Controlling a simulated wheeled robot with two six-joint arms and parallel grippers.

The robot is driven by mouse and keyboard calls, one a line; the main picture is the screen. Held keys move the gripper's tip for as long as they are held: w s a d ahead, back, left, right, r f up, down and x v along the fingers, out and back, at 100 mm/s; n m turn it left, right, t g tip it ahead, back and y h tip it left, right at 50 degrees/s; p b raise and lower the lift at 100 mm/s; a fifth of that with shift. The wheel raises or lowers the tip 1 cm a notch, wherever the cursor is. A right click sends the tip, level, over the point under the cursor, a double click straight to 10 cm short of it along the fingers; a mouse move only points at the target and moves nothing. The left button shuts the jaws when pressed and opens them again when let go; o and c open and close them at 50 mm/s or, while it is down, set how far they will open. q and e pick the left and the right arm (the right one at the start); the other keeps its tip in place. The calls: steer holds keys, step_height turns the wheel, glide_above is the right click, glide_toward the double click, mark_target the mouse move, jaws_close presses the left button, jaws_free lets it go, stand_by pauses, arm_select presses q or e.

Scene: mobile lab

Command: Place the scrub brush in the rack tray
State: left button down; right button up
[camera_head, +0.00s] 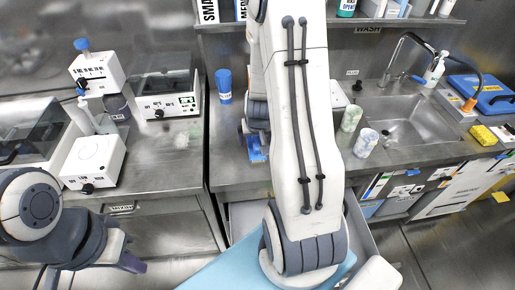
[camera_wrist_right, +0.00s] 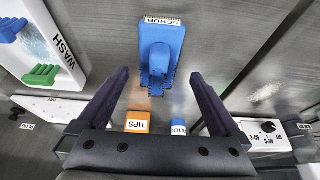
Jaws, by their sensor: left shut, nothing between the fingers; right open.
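The scrub brush (camera_wrist_right: 160,52) is blue with a SCRUB label and lies on the steel counter in the right wrist view. In the head view a blue piece of it (camera_head: 257,153) shows beside my right arm. My right gripper (camera_wrist_right: 158,78) is open and empty, its two dark fingers on either side of the brush's near end, not closed on it. In the head view that gripper is mostly hidden by my arm. A white tray with a WASH label (camera_wrist_right: 83,72) and blue and green pegs is at the upper left of the wrist view. My left gripper (camera_head: 130,263) is shut and empty, low at the left.
Lab devices (camera_head: 97,160) fill the left counter. Orange (camera_wrist_right: 137,122) and blue (camera_wrist_right: 179,128) TIPS boxes show in the wrist view.

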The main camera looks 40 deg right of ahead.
mark_target(257, 141)
steer(key=x, duration=0.5)
steer(key=shift+s+d, duration=0.1)
steer(key=shift+s, duration=0.1)
jaws_close()
steer(key=shift+r, duration=0.15)
